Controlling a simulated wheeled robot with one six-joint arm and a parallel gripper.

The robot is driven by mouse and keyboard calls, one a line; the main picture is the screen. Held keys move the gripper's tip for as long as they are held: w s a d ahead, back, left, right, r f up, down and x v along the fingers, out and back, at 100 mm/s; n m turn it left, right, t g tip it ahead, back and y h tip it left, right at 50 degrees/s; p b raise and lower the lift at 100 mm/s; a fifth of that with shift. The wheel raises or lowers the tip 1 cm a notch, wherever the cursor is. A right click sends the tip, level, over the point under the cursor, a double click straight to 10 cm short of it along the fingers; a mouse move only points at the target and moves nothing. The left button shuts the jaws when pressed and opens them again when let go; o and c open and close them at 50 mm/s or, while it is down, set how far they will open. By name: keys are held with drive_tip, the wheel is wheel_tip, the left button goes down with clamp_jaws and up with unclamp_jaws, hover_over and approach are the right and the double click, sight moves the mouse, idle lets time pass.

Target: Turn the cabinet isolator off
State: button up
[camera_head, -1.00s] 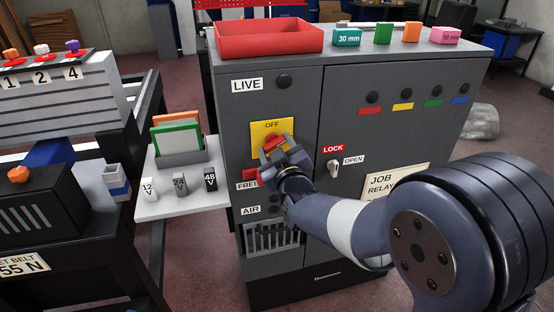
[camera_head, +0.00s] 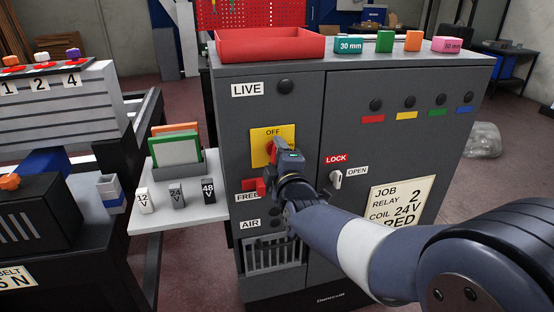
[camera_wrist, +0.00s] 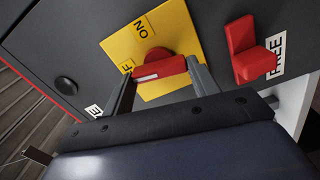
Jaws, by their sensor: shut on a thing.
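The cabinet isolator is a yellow plate (camera_head: 261,138) on the grey cabinet front, with OFF printed at its top. Its red handle (camera_head: 272,150) is partly hidden by my gripper (camera_head: 277,153). In the wrist view the red handle (camera_wrist: 159,70) sits between my two fingers (camera_wrist: 160,85), one at each end, and my gripper is shut on it. The handle's white mark lies at its left end there, toward the partly hidden OFF lettering. ON is printed at the plate's upper part in that view.
A red switch (camera_head: 253,187) with a FREE label is just below left of my gripper; it shows close to the right finger in the wrist view (camera_wrist: 252,52). A LOCK/OPEN key knob (camera_head: 336,178) is to the right. A red tray (camera_head: 270,46) tops the cabinet.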

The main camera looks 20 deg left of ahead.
drive_tip(key=shift+n, duration=1)
drive_tip(key=o, duration=1)
drive_tip(key=v, duration=1)
drive_tip(key=shift+s+d+b, duration=0.25)
drive_tip(key=shift+s+b, duration=0.05)
drive_tip(key=shift+b, duration=0.15)
drive_tip(key=shift+f, duration=0.1)
drive_tip(key=x, duration=1.1)
drive_tip(key=shift+p, duration=0.35)
drive_tip(key=shift+s, duration=0.15)
